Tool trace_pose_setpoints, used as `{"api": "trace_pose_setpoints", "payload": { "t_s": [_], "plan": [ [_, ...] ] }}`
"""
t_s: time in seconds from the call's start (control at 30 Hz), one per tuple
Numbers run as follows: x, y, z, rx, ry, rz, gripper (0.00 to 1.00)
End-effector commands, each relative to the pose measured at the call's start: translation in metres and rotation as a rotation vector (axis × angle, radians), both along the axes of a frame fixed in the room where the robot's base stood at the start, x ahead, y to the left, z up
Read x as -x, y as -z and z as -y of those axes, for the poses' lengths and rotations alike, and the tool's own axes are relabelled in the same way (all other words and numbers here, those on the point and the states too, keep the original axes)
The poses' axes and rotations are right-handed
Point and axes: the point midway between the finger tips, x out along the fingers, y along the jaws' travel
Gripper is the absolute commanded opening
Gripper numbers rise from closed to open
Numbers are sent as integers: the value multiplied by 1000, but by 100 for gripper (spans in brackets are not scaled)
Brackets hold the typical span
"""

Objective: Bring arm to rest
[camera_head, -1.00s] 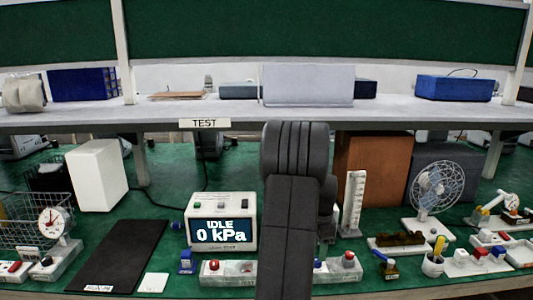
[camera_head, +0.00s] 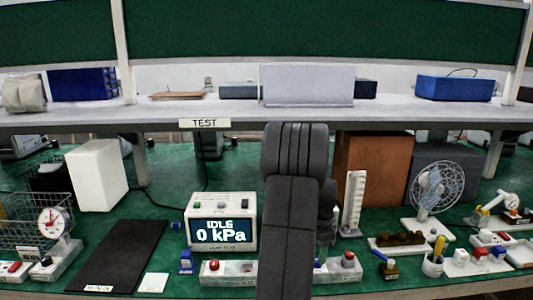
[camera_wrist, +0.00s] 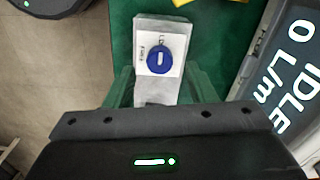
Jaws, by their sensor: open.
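My arm, dark grey, stands folded in the middle of the head view, in front of the bench. Its gripper is hidden there. In the wrist view my gripper (camera_wrist: 160,84) is open, with its two fingers apart and nothing held between them. Below it is a pale block (camera_wrist: 150,92) with a blue round knob (camera_wrist: 160,60) and a small label.
A display box (camera_head: 222,222) reads IDLE 0 kPa left of my arm. A black mat (camera_head: 118,255), a wire basket (camera_head: 28,222) and a fan (camera_head: 436,188) stand on the green bench. A shelf (camera_head: 300,114) runs behind. The wrist view shows a screen (camera_wrist: 290,75) reading IDLE 0 L/m.

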Motion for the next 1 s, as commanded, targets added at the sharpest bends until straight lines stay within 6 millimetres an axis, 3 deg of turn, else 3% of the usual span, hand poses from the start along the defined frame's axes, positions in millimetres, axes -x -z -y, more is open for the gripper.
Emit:
{"api": "trace_pose_setpoints", "payload": {
  "t_s": [0.17, 1.0],
  "plan": [
    [1, 37, 0, -1, -1, -4, 50],
    [1, 32, 0, 0, -702, 0, 50]
  ]
}}
